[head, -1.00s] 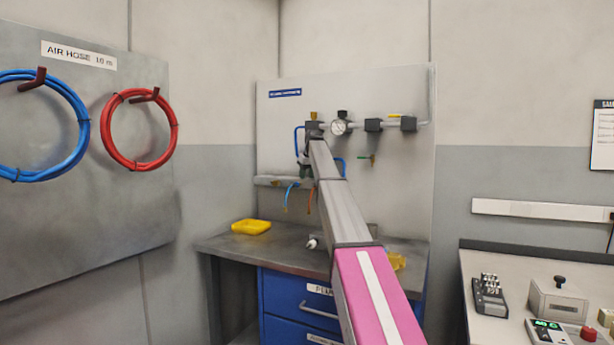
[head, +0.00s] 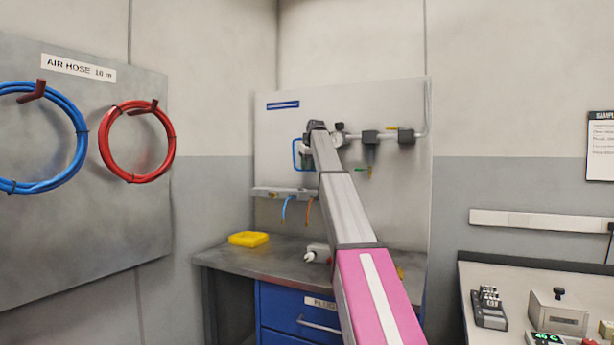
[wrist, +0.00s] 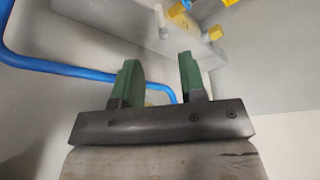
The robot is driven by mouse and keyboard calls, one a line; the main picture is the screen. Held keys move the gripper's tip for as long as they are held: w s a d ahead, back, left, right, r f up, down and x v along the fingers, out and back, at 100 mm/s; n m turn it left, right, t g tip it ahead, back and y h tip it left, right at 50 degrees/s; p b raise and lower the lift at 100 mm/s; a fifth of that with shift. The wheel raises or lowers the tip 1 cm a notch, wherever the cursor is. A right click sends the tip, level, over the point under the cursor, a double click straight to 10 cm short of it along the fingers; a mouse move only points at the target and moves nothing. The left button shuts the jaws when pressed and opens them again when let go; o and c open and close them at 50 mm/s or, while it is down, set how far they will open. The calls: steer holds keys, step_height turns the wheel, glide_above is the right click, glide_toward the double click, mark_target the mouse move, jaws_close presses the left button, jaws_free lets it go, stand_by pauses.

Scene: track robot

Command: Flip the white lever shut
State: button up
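Beyond the fingertips is a pale grey manifold bar (wrist: 125,22) with small levers. A whitish lever (wrist: 160,18) appears on it, beside a blue one (wrist: 181,8) and a yellow one (wrist: 215,33). The fingertips look apart from the white lever. In the head view the manifold (head: 284,193) is on the back panel, below and left of my arm's end. The white lever is too small to make out there, and my arm hides the fingers.
A blue pipe (wrist: 60,66) crosses left of and behind the fingers. A gauge (head: 338,138) and valves (head: 370,137) are right of my arm's end. Blue (head: 286,206) and orange hoses (head: 308,210) hang below the manifold. A yellow tray (head: 248,239) lies on the bench.

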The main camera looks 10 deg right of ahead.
steer(key=shift+s+r, duration=0.1)
steer(key=shift+r, duration=0.1)
steer(key=shift+f, duration=0.1)
jaws_close()
steer(key=g+h, duration=0.1)
steer(key=h, duration=1.1)
glide_toward(303, 190)
steer(key=x, duration=0.7)
steer(key=shift+d, duration=0.25)
